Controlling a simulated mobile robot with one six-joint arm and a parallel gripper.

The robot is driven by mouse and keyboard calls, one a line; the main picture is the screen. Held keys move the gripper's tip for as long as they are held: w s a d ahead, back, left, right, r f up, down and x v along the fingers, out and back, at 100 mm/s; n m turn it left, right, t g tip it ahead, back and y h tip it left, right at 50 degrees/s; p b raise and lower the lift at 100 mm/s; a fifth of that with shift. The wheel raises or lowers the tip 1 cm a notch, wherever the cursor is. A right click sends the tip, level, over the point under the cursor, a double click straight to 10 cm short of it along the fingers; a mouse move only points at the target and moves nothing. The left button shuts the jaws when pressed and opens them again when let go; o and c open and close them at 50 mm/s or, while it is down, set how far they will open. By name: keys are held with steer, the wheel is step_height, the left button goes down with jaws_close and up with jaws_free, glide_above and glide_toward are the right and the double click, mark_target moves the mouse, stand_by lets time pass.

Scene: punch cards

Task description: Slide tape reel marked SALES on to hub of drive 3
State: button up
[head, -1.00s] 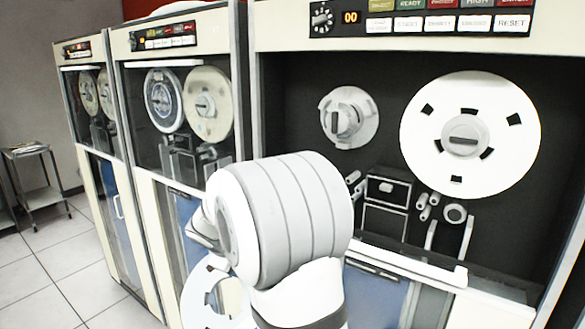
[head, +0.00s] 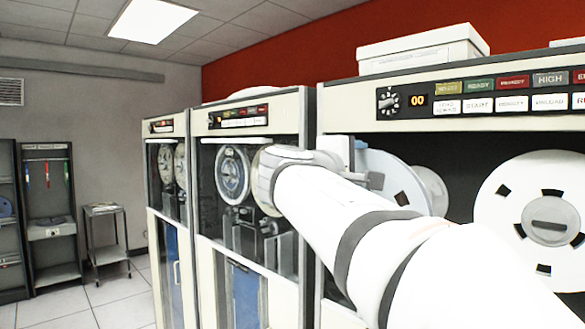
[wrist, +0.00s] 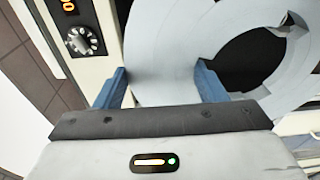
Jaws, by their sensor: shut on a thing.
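My gripper (head: 358,155) is raised in front of the nearest tape drive and shut on a pale blue-grey tape reel (head: 385,172). In the wrist view, my gripper's blue fingers (wrist: 160,82) hold the reel's flat rim (wrist: 170,45), and its wide central opening shows to the right. In the head view the reel stands upright and is seen at a slant, at the left side of the drive's dark bay. The left hub (head: 434,190) shows partly behind the reel's right edge; I cannot tell whether they touch. No SALES marking or drive number is readable.
A white reel (head: 540,207) is mounted on the drive's right hub. The control panel (head: 480,95) runs above the bay, with a knob (wrist: 82,42) near the gripper. More drives (head: 245,180) stand to the left. A small cart (head: 107,235) stands farther left beside open floor.

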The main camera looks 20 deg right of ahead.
steer(key=shift+s+r, duration=0.2)
steer(key=shift+r, duration=0.15)
steer(key=shift+d, duration=0.25)
steer(key=s+p+x, duration=0.1)
steer(key=p+x, duration=0.3)
steer(key=x, duration=0.8)
steer(key=shift+d, duration=0.3)
steer(key=shift+s+b, duration=0.2)
steer(key=shift+b, duration=0.5)
stand_by(0.6)
steer(key=shift+d, duration=0.15)
steer(key=shift+s+d+x, duration=0.1)
steer(key=shift+s+x, duration=0.05)
steer(key=shift+x, duration=1)
steer(key=shift+s+d+x, duration=0.1)
steer(key=shift+x, duration=1)
steer(key=shift+s+d+x, duration=0.1)
steer(key=shift+s+x, duration=0.05)
steer(key=shift+x, duration=1)
steer(key=o, duration=1.5)
steer(key=shift+o, duration=0.2)
steer(key=shift+w, duration=0.1)
